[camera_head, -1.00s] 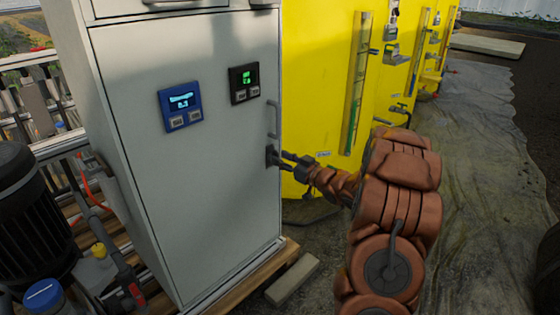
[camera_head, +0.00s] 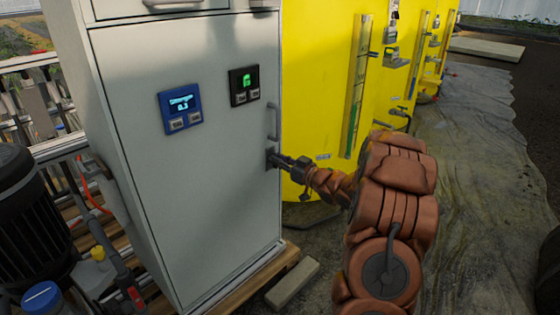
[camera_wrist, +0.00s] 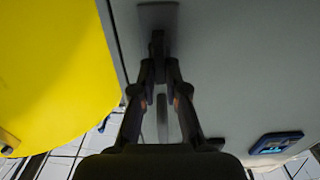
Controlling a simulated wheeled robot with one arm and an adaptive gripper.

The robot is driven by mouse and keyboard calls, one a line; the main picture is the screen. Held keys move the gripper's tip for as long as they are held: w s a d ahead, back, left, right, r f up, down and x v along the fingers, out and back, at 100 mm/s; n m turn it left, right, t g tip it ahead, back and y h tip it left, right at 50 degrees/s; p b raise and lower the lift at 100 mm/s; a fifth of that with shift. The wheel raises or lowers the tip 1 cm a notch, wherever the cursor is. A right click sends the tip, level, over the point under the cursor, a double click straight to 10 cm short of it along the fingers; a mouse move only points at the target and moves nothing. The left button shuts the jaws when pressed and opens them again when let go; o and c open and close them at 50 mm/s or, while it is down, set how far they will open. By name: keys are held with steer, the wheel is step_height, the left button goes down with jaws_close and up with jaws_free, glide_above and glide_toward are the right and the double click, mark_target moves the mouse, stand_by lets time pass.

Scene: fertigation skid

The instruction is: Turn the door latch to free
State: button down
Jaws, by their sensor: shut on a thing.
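The door latch (camera_head: 271,158) is a small dark fitting on the right edge of the grey cabinet door (camera_head: 215,195), below the upright door handle (camera_head: 272,120). My gripper (camera_head: 281,161) reaches it from the right and is shut on it. In the wrist view, the latch's dark plate (camera_wrist: 158,14) lies flat on the grey door, and the fingertips of my gripper (camera_wrist: 158,68) meet on its dark lever (camera_wrist: 157,42). The fingers hide part of the lever, so I cannot tell its exact angle.
A blue display (camera_head: 180,108) and a black display (camera_head: 244,85) sit on the door. Yellow tanks (camera_head: 320,90) stand close behind the cabinet on the right. A pale block (camera_head: 292,283) lies on the ground by the wooden pallet (camera_head: 250,285). A black motor (camera_head: 30,215) stands at left.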

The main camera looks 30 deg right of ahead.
steer(key=shift+r+m+p, duration=0.15)
steer(key=shift+m+p, duration=0.15)
steer(key=shift+p, duration=0.85)
steer(key=m+p, duration=0.2)
steer(key=p, duration=0.3)
steer(key=m+p, duration=0.3)
steer(key=p, duration=0.3)
steer(key=m+p, duration=0.2)
steer(key=p, duration=0.4)
steer(key=shift+w+d+m, duration=0.1)
steer(key=shift+d+m, duration=0.3)
steer(key=shift+d+f+m+p, duration=0.1)
steer(key=shift+f+m+p, duration=0.15)
steer(key=shift+m+p, duration=1.15)
steer(key=shift+d+f+m+p, duration=0.1)
steer(key=shift+f+m+p, duration=0.15)
steer(key=shift+m+p, duration=1.15)
steer(key=shift+f+m+p, duration=0.25)
steer(key=shift+m+p, duration=0.45)
steer(key=shift+m, duration=1.3)
